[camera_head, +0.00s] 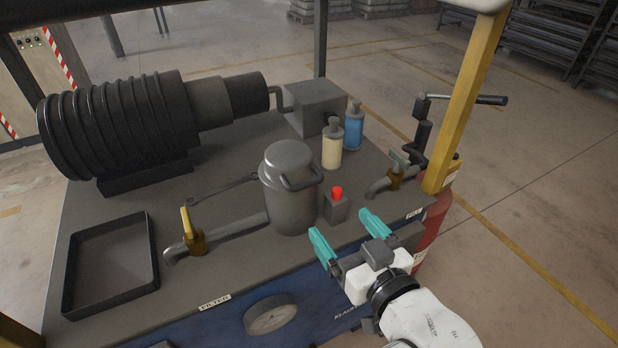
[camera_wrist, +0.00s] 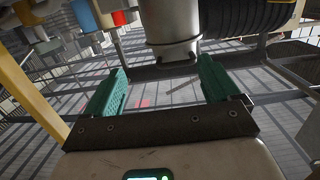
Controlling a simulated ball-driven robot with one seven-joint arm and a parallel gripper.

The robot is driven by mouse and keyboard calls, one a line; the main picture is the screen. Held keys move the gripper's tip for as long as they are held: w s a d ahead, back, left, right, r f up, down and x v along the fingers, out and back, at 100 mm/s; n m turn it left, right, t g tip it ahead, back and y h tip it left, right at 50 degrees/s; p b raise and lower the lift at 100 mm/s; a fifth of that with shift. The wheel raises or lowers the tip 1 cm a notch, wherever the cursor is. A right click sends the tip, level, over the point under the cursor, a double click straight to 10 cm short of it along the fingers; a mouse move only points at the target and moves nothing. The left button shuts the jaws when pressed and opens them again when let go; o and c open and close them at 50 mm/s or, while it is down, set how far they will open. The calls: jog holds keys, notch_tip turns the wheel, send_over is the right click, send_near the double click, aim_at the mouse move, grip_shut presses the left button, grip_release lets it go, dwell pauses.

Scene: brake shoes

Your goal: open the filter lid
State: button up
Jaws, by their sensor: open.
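The filter is a grey metal canister (camera_head: 290,199) in the middle of the machine top in the head view. Its domed lid (camera_head: 287,158) sits on top, with a dark curved handle (camera_head: 303,182) on the right side. The lid appears closed. My gripper (camera_head: 348,240) has teal fingers spread apart and empty, in front and to the right of the canister, apart from it.
A red button on a grey box (camera_head: 336,208) stands right beside the canister. Cream (camera_head: 332,148) and blue (camera_head: 354,130) bottles stand behind. A yellow-handled valve (camera_head: 192,232), black tray (camera_head: 112,265), ribbed motor (camera_head: 120,125) and yellow post (camera_head: 465,95) surround the area.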

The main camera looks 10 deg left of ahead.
aim_at(310, 184)
jog(key=shift+t+y, duration=0.4)
jog(key=shift+y, duration=0.1)
jog(key=w+a+r, duration=0.1)
jog(key=w+a, duration=0.1)
jog(key=w, duration=0.1)
jog(key=w+a+r+p, duration=0.1)
jog(key=w+a, duration=0.5)
jog(key=shift+w+a+r, duration=0.1)
jog(key=shift+r, duration=0.3)
jog(key=c, duration=1.2)
jog(key=shift+r+p, duration=0.1)
jog(key=shift+p, duration=0.2)
